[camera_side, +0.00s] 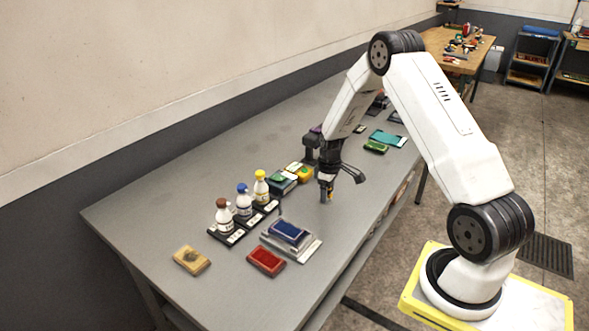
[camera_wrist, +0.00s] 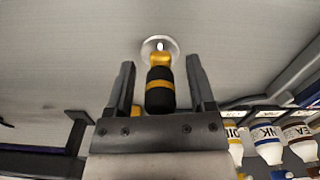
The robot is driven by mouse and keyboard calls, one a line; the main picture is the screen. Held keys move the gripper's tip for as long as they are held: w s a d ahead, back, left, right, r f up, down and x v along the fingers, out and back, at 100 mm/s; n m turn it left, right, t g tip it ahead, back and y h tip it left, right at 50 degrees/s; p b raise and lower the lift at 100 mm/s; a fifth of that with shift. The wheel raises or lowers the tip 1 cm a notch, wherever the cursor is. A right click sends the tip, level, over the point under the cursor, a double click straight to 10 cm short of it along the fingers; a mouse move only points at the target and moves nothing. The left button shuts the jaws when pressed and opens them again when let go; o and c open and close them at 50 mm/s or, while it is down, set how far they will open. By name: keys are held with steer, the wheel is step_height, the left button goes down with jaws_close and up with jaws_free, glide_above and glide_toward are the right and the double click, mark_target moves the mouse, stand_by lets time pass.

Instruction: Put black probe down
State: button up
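The black probe (camera_wrist: 160,90), a short dark cylinder with gold bands, shows between the fingers in the wrist view. Its narrow gold end points at a pale round disc (camera_wrist: 148,43) on the grey surface. I cannot tell whether it touches the disc. My gripper (camera_wrist: 161,72) has its fingers apart, with a gap visible on each side of the probe. In the side view my gripper (camera_side: 327,180) points down low over the middle of the table, with the probe's yellowish part (camera_side: 327,194) just below it.
White bottles with brown, blue and yellow caps (camera_side: 243,203) stand on black holders to the left. A blue pad on a grey tray (camera_side: 310,249), a red pad (camera_side: 266,261) and a yellow-brown block (camera_side: 191,260) lie nearer. Green items (camera_side: 376,147) lie behind. The grey table (camera_side: 170,215) is clear at left.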

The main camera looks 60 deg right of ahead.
steer(key=shift+r, duration=0.1)
step_height(320, 180, up, 12)
steer(key=shift+r, duration=0.1)
stand_by(0.7)
steer(key=shift+a, duration=0.1)
stand_by(0.4)
steer(key=shift+a, duration=0.35)
steer(key=s+a+r+m+t, duration=0.1)
steer(key=s+a, duration=0.5)
steer(key=a, duration=0.6)
steer(key=s+a+r+t, duration=0.1)
steer(key=s+a, duration=0.4)
steer(key=a, duration=0.7)
steer(key=shift+s+r+m+t, duration=0.3)
steer(key=shift+s+r+m, duration=0.1)
steer(key=shift+o, duration=0.4)
steer(key=shift+a, duration=0.1)
steer(key=shift+w, duration=0.1)
